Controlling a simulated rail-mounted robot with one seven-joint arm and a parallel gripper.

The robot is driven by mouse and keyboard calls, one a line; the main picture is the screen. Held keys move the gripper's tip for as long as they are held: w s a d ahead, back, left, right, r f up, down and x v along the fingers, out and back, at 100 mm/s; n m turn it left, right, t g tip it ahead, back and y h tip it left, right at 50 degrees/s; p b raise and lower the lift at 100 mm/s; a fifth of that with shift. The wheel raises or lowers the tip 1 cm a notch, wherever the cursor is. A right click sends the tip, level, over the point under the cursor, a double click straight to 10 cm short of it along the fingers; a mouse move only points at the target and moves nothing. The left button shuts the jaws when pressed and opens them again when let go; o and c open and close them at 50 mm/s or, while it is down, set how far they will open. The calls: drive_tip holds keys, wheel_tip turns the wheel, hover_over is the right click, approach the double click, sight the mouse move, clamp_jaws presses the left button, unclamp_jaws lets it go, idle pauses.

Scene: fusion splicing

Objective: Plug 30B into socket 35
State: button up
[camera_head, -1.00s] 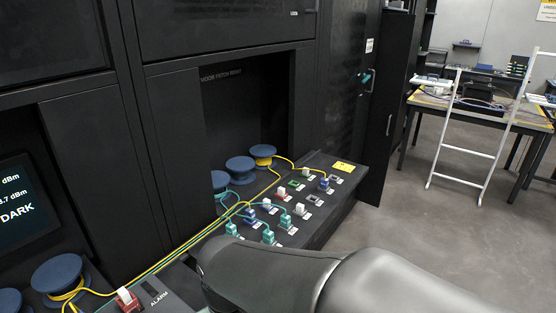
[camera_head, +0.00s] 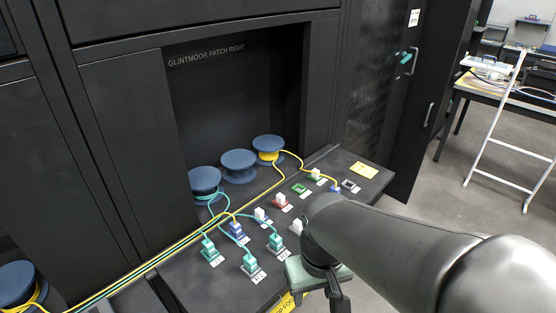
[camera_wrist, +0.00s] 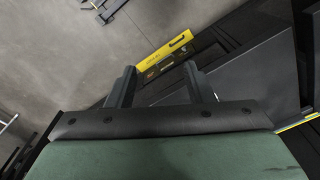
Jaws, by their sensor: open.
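The patch panel (camera_head: 190,283) carries several plugs and sockets with white labels too small to read, so I cannot tell which are 30B and 35. Teal plugs (camera_head: 250,265) stand in the near rows, with a blue plug (camera_head: 237,232) among them. A blue plug on a yellow cable (camera_head: 335,188) is at the right. A green-framed socket (camera_head: 300,188) and a grey-framed socket (camera_head: 350,185) look empty. My gripper is at the panel's front edge in the head view, its fingertips unclear. In the wrist view my gripper (camera_wrist: 158,80) is open and empty, both fingers apart.
Blue spools (camera_head: 239,165) stand behind the panel, with yellow and teal cables running left. My arm hides the panel's near right part. An open cabinet door (camera_head: 430,110) is at the right. Grey floor (camera_wrist: 60,50) is clear below.

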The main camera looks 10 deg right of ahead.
drive_tip(key=w+d+r+n+p, duration=0.1)
drive_tip(key=w+d+r+p, duration=0.1)
drive_tip(key=w+r, duration=0.35)
drive_tip(key=n+p, duration=0.5)
drive_tip(key=p, duration=0.2)
hover_over(335, 188)
drive_tip(key=shift+f, duration=0.7)
drive_tip(key=shift+w+d, duration=0.1)
drive_tip(key=shift+d, duration=0.05)
drive_tip(key=shift+f, duration=0.15)
wheel_tip(335, 188, down, 9)
drive_tip(key=b, duration=0.6)
